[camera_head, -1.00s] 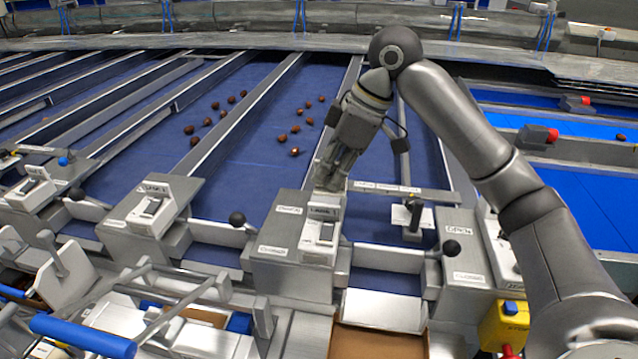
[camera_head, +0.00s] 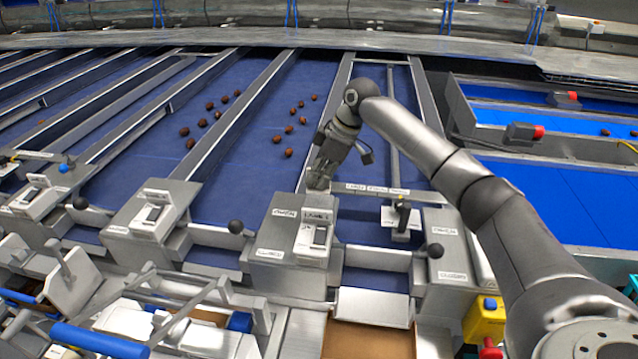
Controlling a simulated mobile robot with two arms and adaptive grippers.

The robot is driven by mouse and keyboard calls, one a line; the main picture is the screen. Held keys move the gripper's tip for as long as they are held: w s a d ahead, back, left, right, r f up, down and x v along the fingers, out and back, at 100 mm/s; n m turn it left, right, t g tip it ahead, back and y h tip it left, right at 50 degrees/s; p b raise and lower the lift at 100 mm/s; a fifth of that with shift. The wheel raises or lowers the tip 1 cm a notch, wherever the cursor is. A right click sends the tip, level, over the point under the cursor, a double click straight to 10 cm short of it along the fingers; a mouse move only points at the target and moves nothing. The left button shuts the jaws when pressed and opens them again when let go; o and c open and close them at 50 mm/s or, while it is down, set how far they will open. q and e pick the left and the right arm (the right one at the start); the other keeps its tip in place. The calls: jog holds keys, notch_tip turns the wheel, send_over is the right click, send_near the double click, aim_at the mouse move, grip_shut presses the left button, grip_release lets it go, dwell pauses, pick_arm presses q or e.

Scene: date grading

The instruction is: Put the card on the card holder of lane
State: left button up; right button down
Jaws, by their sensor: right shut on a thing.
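My right gripper (camera_head: 319,180) reaches in from the right and points down, just behind the middle lane's control box (camera_head: 285,240). It is shut, and what it holds is too small and too hidden by the fingers to make out. A strip of labelled cards (camera_head: 378,189) lies on the rail to the right of the gripper. My left gripper is not in view.
Blue lanes with dates (camera_head: 289,129) run behind the boxes, split by metal dividers. A black lever (camera_head: 403,212) stands right of the gripper. Black ball knobs (camera_head: 236,227) stick up between the boxes. A cardboard box (camera_head: 368,340) sits at the front. A yellow switch box (camera_head: 485,320) is at front right.

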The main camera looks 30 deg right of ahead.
jog(key=shift+w+d+f, duration=0.1)
jog(key=shift+w+f, duration=0.1)
jog(key=shift+f, duration=0.1)
notch_tip(320, 180, down, 2)
jog(key=shift+f+p, duration=0.1)
jog(key=shift+p, duration=1)
jog(key=shift+f, duration=0.4)
jog(key=c, duration=1.6)
grip_release()
jog(key=shift+f, duration=0.15)
